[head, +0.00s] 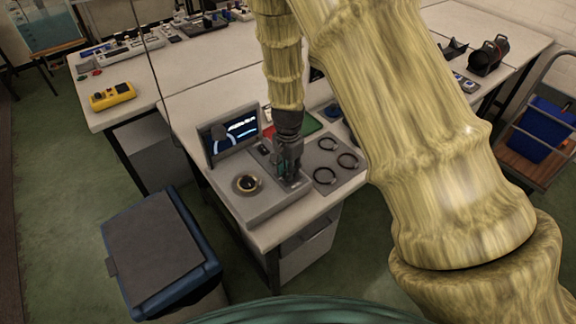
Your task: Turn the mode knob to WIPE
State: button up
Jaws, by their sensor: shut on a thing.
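A grey console (262,205) stands on the near end of the table, with a lit screen (232,132) at its back left. My gripper (286,171) points down at the middle of the console, just right of the screen. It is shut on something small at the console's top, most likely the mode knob. The fingers hide that knob, and its pointer and labels cannot be read. A round dark dial with a pale ring (247,184) sits on the console to the left of my gripper, apart from it.
A grey plate with several black rings (325,176) lies right of my gripper. A green-and-red tray (308,126) is behind it. A dark-topped blue bin (155,250) stands on the floor at left. A yellow meter (112,96) lies on the far table. A cart with a blue crate (541,130) is at right.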

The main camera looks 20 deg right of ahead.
jog(key=shift+m+p, duration=0.6)
jog(key=shift+m, duration=1)
jog(key=o, duration=1.1)
jog(key=shift+c, duration=0.2)
jog(key=shift+r, duration=0.1)
notch_tip(320, 180, up, 12)
jog(key=shift+a, duration=0.1)
